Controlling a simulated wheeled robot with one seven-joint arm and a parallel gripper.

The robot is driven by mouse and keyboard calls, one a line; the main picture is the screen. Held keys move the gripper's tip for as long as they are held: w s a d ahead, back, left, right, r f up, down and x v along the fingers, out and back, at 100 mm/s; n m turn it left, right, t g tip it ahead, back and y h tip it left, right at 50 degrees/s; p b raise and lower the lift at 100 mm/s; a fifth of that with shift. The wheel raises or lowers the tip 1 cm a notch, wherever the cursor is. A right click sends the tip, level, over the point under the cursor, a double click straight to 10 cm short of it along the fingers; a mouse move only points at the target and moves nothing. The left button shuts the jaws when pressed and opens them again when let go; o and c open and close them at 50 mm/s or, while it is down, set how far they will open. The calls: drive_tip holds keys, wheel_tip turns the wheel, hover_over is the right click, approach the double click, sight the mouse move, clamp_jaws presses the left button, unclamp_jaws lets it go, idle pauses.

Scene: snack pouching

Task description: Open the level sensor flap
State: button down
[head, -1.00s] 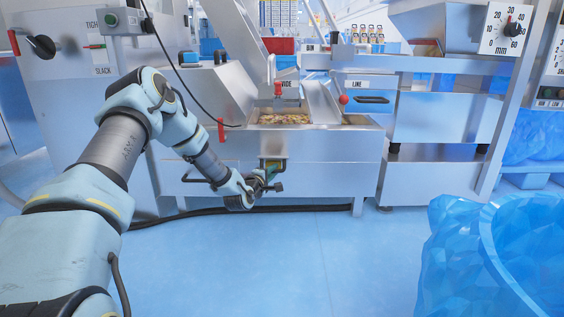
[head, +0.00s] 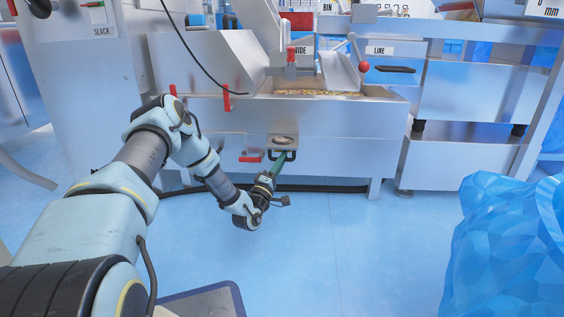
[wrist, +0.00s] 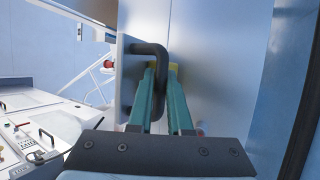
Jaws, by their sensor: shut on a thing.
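The level sensor flap (head: 284,138) is a small grey plate with a round disc, low on the front of the steel machine. Its black U-shaped handle (head: 291,155) shows below it. My gripper (head: 281,162) is at this handle, reaching up from the lower left with teal fingers. In the wrist view the handle (wrist: 150,48) runs at the fingers (wrist: 163,75), which are shut on it. The flap's plate (wrist: 127,75) is left of them. I cannot tell how far the flap stands out from the machine.
A red-handled latch (head: 250,159) is left of the flap. A black hose (head: 325,188) runs along the floor under the machine. A blue-lined bin (head: 505,245) stands at the right front. The floor between is clear. A red-knobbed lever (head: 364,67) is above.

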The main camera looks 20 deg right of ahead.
drive_tip(key=shift+w+r, duration=0.1)
drive_tip(key=shift+r, duration=0.1)
drive_tip(key=c, duration=1.1)
unclamp_jaws()
drive_tip(key=p+v, duration=0.5)
drive_tip(key=v, duration=0.5)
drive_tip(key=shift+s+a+f, duration=0.25)
